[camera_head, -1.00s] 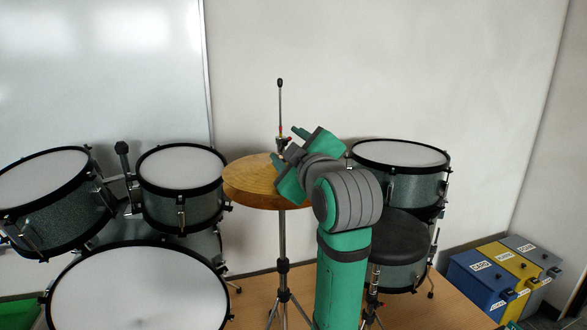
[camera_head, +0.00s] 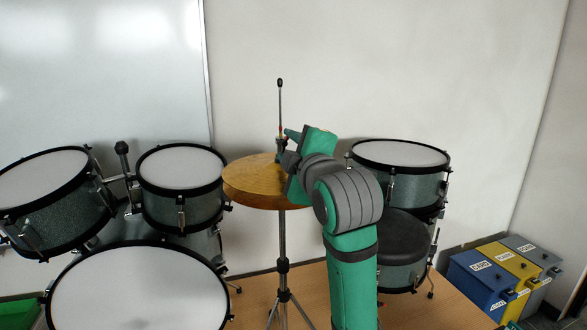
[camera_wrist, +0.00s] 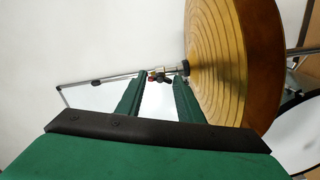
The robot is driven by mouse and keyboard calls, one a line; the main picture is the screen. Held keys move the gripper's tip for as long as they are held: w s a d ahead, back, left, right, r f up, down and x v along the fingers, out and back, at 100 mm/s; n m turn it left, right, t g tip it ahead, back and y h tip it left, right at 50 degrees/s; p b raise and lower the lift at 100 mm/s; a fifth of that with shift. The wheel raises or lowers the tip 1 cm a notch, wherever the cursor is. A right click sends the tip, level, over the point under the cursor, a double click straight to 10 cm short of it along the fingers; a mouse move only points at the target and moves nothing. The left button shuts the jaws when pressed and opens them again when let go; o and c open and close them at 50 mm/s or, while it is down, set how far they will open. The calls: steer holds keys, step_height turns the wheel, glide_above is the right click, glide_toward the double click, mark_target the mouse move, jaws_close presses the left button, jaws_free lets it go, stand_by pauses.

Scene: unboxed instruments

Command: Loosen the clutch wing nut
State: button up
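The hi-hat cymbals (camera_head: 255,184) sit on a stand, with a thin rod (camera_head: 280,100) rising from their centre. In the wrist view the golden cymbal (camera_wrist: 225,60) fills the upper right, and the clutch (camera_wrist: 178,69) is on the rod beside it. A small dark and red wing nut (camera_wrist: 156,76) shows on the clutch. My gripper (camera_wrist: 158,79) is open, and the wing nut appears between its two green fingertips. I cannot tell whether either finger touches it. In the head view my gripper (camera_head: 285,146) is beside the rod just above the cymbals and hides most of the clutch.
Two drums (camera_head: 182,168) (camera_head: 45,180) and a large bass drum (camera_head: 140,290) stand left. Another drum (camera_head: 400,153) and a black stool (camera_head: 400,238) are at right, close to my arm. Blue, yellow and grey boxes (camera_head: 480,280) lie far right. A wall is behind.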

steer(key=o, duration=0.3)
steer(key=shift+o, duration=0.2)
steer(key=shift+v, duration=3)
